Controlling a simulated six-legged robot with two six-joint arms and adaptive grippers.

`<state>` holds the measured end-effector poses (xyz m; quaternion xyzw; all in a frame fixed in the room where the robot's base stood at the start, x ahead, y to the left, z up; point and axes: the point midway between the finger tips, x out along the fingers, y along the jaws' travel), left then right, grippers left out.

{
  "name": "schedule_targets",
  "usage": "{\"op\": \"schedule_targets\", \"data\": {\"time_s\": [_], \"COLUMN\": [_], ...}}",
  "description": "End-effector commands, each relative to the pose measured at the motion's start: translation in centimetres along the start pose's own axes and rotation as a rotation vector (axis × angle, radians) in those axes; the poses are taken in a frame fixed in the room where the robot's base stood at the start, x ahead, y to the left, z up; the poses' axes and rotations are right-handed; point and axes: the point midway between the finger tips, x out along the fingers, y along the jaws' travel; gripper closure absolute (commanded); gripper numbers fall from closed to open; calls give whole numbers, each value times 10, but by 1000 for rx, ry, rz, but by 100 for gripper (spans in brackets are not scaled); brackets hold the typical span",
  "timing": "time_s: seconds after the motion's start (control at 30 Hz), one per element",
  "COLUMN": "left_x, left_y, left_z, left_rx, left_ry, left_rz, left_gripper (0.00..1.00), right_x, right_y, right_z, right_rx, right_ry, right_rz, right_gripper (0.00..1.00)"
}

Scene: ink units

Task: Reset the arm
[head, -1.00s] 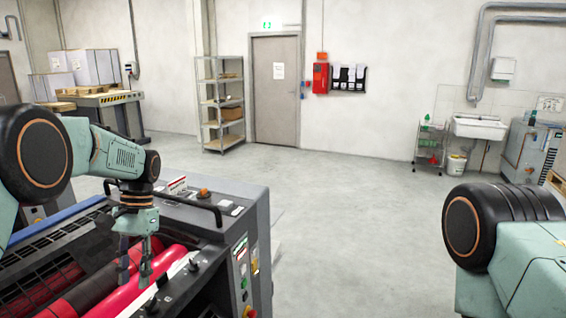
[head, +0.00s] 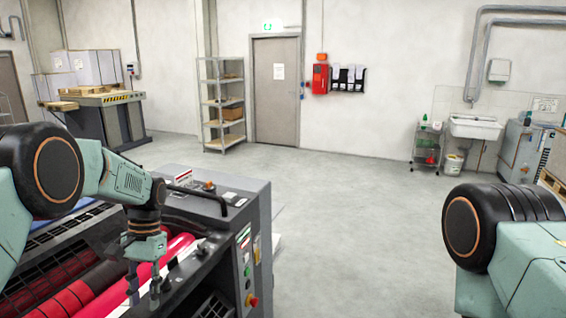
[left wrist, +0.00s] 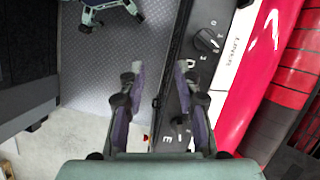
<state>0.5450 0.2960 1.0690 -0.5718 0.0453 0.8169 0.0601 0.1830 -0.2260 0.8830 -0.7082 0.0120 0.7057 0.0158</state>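My left arm comes in from the left in the head view. Its gripper (head: 144,288) points down over the edge panel of the ink unit (head: 225,225). In the left wrist view the two fingers of my left gripper (left wrist: 162,85) stand apart with nothing between them. Below them are a dark panel with a black knob (left wrist: 207,41) and the grey treadplate floor. The red roller (left wrist: 248,75) lies to the right of the fingers, apart from them. My right arm shows at the right of the head view, but its gripper is out of view.
The ink unit's side carries a red button (head: 253,301) and a handle bar (head: 205,194). Open grey floor (head: 350,220) lies to the right of the unit. A metal shelf (head: 222,105), a door (head: 276,90) and a sink (head: 474,128) stand at the far wall.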

Motion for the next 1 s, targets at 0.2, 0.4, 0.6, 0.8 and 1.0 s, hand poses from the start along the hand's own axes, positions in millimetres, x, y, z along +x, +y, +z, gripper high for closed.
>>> {"op": "schedule_targets", "data": {"time_s": [0.2, 0.4, 0.6, 0.8, 1.0], "left_x": [66, 150, 224, 274, 298], "left_y": [17, 41, 68, 92, 108], "left_z": [2, 23, 67, 128, 192], "left_rx": [-1, -15, -47, -92, -137], "left_ry": [35, 91, 156, 220, 278], "left_rz": [9, 26, 42, 52, 50], "left_gripper": [67, 67, 67, 67, 67], "right_x": [0, 0, 0, 0, 0], "right_y": [0, 0, 0, 0, 0], "right_z": [0, 0, 0, 0, 0], "right_rx": [0, 0, 0, 0, 0], "right_ry": [0, 0, 0, 0, 0], "right_rz": [0, 0, 0, 0, 0], "right_gripper": [60, 60, 60, 60, 60]}}
